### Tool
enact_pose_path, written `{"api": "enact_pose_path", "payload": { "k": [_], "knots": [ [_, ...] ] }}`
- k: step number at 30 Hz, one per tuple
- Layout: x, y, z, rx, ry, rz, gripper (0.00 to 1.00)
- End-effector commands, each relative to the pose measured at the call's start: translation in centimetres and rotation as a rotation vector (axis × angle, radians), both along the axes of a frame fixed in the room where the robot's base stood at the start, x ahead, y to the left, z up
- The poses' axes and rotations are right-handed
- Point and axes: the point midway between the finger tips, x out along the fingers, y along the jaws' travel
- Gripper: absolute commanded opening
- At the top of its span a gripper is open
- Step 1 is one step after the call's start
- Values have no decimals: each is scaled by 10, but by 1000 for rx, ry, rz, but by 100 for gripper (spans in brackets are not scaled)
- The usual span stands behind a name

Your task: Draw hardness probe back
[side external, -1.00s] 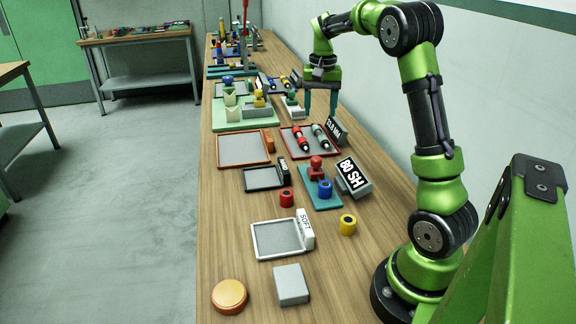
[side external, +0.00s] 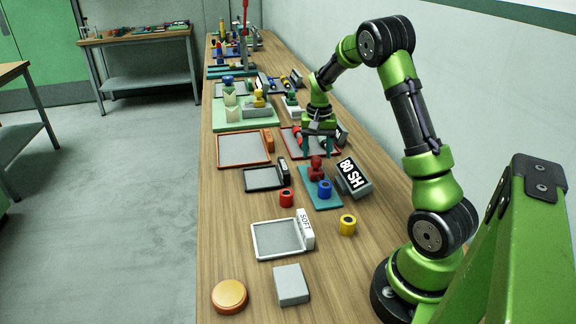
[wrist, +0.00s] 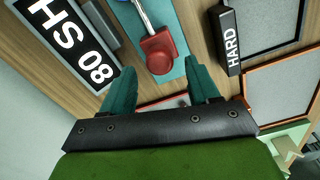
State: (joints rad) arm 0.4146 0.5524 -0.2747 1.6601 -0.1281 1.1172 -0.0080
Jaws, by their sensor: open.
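The hardness probe, with a red head (side external: 316,168), stands on a teal base (side external: 333,203) in the side view. A blue cylinder (side external: 325,189) with a dark top sits on the base at the probe's near side. In the wrist view the red head (wrist: 160,52) and a silver rod show ahead of my fingers, with the teal base (wrist: 178,18) beneath. My gripper (side external: 318,153) is open and empty, just beyond and above the red head. Its two teal fingertips (wrist: 161,82) point toward the head from either side, apart from it. A display (side external: 353,178) reads HS 08.
A black-labelled HARD tray (side external: 263,179) and a white SOFT tray (side external: 277,252) lie to the left and nearer. A red cylinder (side external: 286,198) and a yellow cylinder (side external: 348,224) stand loose. A red-rimmed tray (side external: 287,140) with red-ended items lies under my gripper.

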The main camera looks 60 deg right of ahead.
Motion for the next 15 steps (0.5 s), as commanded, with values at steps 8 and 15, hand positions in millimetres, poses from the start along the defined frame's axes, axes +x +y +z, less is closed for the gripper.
{"api": "enact_pose_path", "payload": {
  "k": [8,15],
  "knots": [
    [0,0,-18,0,-1,-1,60],
    [0,0,-19,1,-1,0,59]
  ]
}}
